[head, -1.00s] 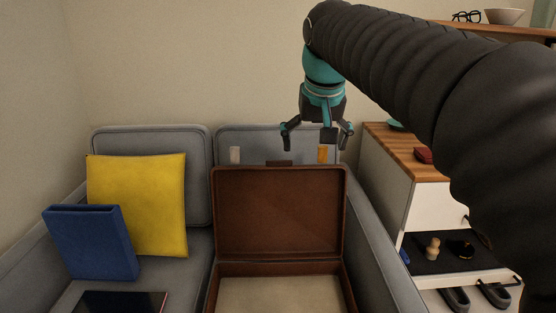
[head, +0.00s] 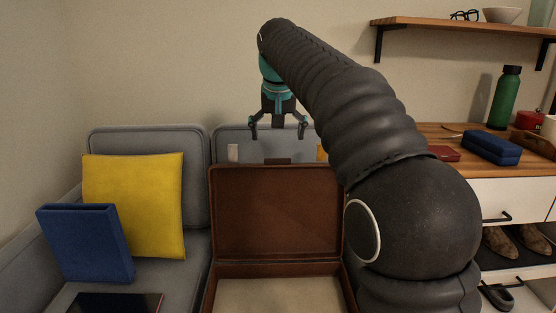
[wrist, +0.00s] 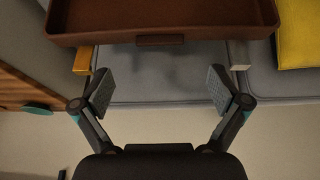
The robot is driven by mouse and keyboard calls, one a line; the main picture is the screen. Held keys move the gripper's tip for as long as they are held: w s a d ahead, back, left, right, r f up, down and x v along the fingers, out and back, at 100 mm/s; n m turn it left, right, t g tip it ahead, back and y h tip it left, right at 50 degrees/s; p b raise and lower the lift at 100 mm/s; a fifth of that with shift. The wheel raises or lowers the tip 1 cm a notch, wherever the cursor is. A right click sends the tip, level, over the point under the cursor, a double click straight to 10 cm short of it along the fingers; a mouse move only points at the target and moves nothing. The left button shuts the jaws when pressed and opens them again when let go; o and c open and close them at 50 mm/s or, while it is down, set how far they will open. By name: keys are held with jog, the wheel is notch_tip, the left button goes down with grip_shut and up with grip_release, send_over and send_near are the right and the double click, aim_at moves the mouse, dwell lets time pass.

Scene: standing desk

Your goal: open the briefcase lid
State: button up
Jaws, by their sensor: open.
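The brown briefcase stands on the grey sofa with its lid (head: 275,212) raised, about upright. Its pale, empty base (head: 280,294) shows in front, cut off by the lower edge of the head view. My gripper (head: 278,134) is open and empty, above and behind the top edge of the lid. In the wrist view the lid (wrist: 165,16) lies ahead of my gripper (wrist: 160,88), with a handle (wrist: 160,40) at its edge. The open fingers are apart from the lid. My arm hides part of the right side in the head view.
A yellow cushion (head: 135,205), a blue box-like object (head: 85,243) and a dark flat item (head: 115,303) are on the sofa at left. A wooden-topped cabinet (head: 440,138) stands right, with a green bottle (head: 506,98) and a blue case (head: 491,148). A shelf (head: 430,23) hangs above.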

aim_at(278, 164)
jog(key=b+x, duration=0.1)
jog(key=x, duration=0.6)
jog(key=shift+f, duration=0.1)
